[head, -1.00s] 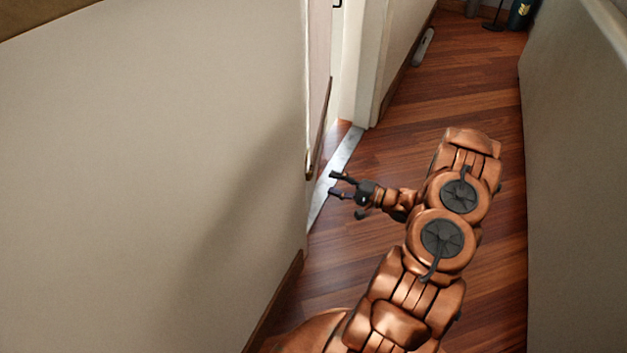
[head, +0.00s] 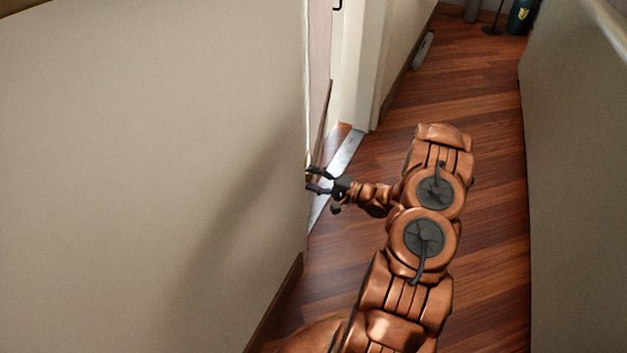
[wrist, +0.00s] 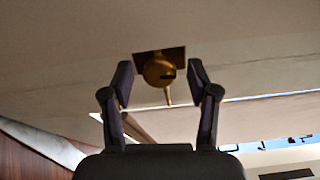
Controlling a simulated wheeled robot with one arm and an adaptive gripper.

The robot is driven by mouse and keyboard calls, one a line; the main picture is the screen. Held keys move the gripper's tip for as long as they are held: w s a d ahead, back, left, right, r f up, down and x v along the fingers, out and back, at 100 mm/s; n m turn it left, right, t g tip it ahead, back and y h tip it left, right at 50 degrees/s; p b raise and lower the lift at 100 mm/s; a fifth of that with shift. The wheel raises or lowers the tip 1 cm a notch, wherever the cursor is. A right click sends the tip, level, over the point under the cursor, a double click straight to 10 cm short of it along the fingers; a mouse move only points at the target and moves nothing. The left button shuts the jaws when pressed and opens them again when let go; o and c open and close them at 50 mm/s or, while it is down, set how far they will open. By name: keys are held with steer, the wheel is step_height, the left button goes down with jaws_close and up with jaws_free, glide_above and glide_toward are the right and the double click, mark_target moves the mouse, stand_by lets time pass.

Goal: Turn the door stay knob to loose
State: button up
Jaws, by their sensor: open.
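The door stay knob (wrist: 158,70) is a round brass knob with a dark slot mark, on a brown square plate (wrist: 176,54). A thin brass rod (wrist: 168,96) points down from it in the wrist view. My gripper (wrist: 160,72) is open, with one finger on each side of the knob in the picture and gaps to both. I cannot tell how far the fingertips are from it in depth. In the head view my gripper (head: 311,178) is at the wall's edge by the doorway. The knob itself is hidden there.
A large pale wall (head: 150,170) fills the left. The wooden floor (head: 490,180) of the corridor is clear to the right, up to another pale wall (head: 575,200). A white door frame (head: 358,70) and a pale threshold strip (head: 347,150) lie beyond my gripper.

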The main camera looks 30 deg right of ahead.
steer(key=shift+a, duration=0.1)
steer(key=c, duration=1.1)
steer(key=shift+r+n+p, duration=0.1)
steer(key=shift+n+p, duration=0.3)
steer(key=shift+p, duration=0.05)
jaws_close()
steer(key=shift+n, duration=0.4)
steer(key=o, duration=1.1)
jaws_free()
steer(key=v, duration=1.2)
